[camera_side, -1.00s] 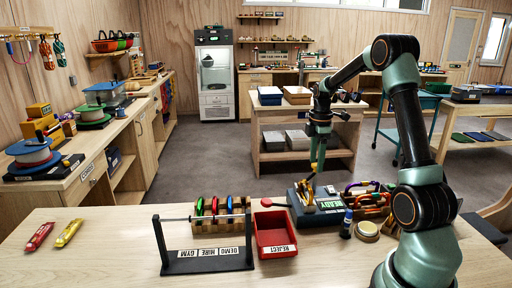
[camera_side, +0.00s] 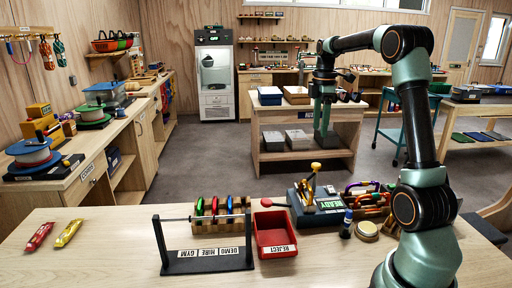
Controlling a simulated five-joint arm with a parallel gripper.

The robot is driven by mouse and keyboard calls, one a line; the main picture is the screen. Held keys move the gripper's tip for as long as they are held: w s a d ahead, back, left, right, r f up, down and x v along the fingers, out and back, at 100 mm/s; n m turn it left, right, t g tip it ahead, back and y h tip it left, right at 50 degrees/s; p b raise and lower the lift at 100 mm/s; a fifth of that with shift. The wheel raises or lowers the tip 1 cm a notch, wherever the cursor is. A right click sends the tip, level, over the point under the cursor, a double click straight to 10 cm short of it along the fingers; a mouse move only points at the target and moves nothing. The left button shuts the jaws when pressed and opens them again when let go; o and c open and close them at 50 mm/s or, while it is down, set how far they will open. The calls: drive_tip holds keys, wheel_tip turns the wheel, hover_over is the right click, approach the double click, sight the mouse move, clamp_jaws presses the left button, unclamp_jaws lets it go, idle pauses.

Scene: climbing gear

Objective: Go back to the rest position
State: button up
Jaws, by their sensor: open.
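My gripper (camera_side: 322,136) hangs pointing down at the end of my raised arm, in front of the shelved table in the background. It is open, with nothing seen between its fingers. It is well above the worktop and clear of the dark device with the green READY label (camera_side: 329,204) below it. A yellow-topped lever (camera_side: 314,168) stands upright on that device.
A red REJECT bin (camera_side: 274,234) sits mid-bench. To its left are a labelled rack (camera_side: 206,258) with a horizontal bar and a wooden block holding several coloured carabiners (camera_side: 221,207).

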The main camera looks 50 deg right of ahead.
drive_tip(key=shift+r, duration=0.2)
drive_tip(key=shift+a, duration=0.1)
drive_tip(key=a+r+m+t+h, duration=0.1)
drive_tip(key=a+r+m+t, duration=0.2)
drive_tip(key=a, duration=1.3)
drive_tip(key=s+a+f+m+t, duration=0.1)
drive_tip(key=s+a+f+m, duration=0.1)
drive_tip(key=a, duration=0.5)
drive_tip(key=s+a+f+m+t+y, duration=0.1)
drive_tip(key=s+a+f+m, duration=0.1)
drive_tip(key=a, duration=0.4)
drive_tip(key=shift+s+a+f+m+t, duration=0.15)
drive_tip(key=shift+s+a+m+t, duration=0.2)
drive_tip(key=shift+s+m, duration=0.65)
